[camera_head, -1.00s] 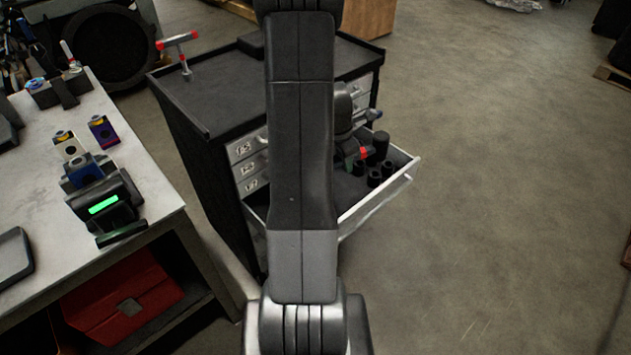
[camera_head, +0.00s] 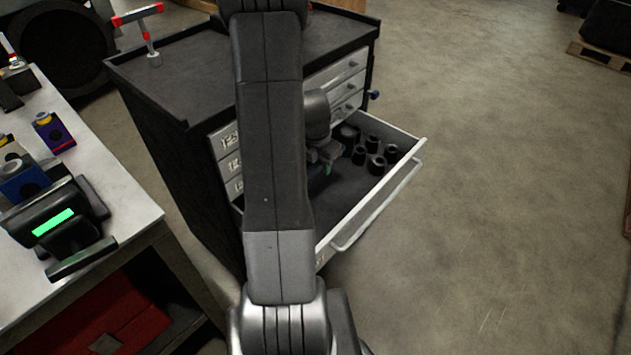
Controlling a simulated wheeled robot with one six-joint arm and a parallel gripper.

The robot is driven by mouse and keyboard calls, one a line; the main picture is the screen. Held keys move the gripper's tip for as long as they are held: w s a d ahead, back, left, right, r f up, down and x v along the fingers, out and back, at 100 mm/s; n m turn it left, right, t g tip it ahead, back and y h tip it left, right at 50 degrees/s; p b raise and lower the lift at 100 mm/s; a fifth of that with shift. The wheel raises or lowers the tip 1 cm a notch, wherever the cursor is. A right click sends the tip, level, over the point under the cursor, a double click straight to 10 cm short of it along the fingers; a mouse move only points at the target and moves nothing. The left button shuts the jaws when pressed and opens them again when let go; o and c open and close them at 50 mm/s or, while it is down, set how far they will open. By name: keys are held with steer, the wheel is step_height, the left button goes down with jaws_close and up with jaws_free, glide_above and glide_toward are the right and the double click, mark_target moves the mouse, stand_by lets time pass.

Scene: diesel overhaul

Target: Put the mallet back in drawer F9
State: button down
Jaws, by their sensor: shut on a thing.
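My gripper (camera_head: 326,160) is just right of my own arm link, low over the inside of an open drawer (camera_head: 370,215). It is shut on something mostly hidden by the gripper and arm. Only a small greenish bit shows at the jaws, so I take this to be the mallet, but its head and handle cannot be made out. The open drawer is a low one in the dark tool cabinet (camera_head: 165,105). Its own label is not readable. My arm covers its left part.
Several black sockets (camera_head: 376,165) stand in the drawer's far right part. A red-tipped T-shaped tool (camera_head: 150,40) stands on the cabinet top. A workbench (camera_head: 120,205) with a green-lit device (camera_head: 54,222) is at the left. The floor to the right is clear.

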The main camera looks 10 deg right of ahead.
step_height(320, 180, down, 4)
steer(key=b, duration=0.8)
glide_above(322, 201)
steer(key=f, duration=0.6)
steer(key=shift+s+a, duration=0.25)
steer(key=shift+a, duration=0.05)
steer(key=shift+f, duration=0.65)
steer(key=shift+f, duration=0.1)
steer(key=shift+f+b, duration=0.65)
steer(key=shift+f, duration=0.45)
steer(key=c, duration=1.2)
jaws_free()
steer(key=shift+r, duration=0.1)
steer(key=r+p, duration=0.1)
steer(key=r, duration=0.3)
steer(key=s+a+r+p, duration=0.1)
steer(key=r, duration=0.4)
steer(key=a+r+p, duration=0.1)
steer(key=r, duration=0.3)
steer(key=shift+s+r, duration=0.2)
steer(key=shift+r, duration=0.1)
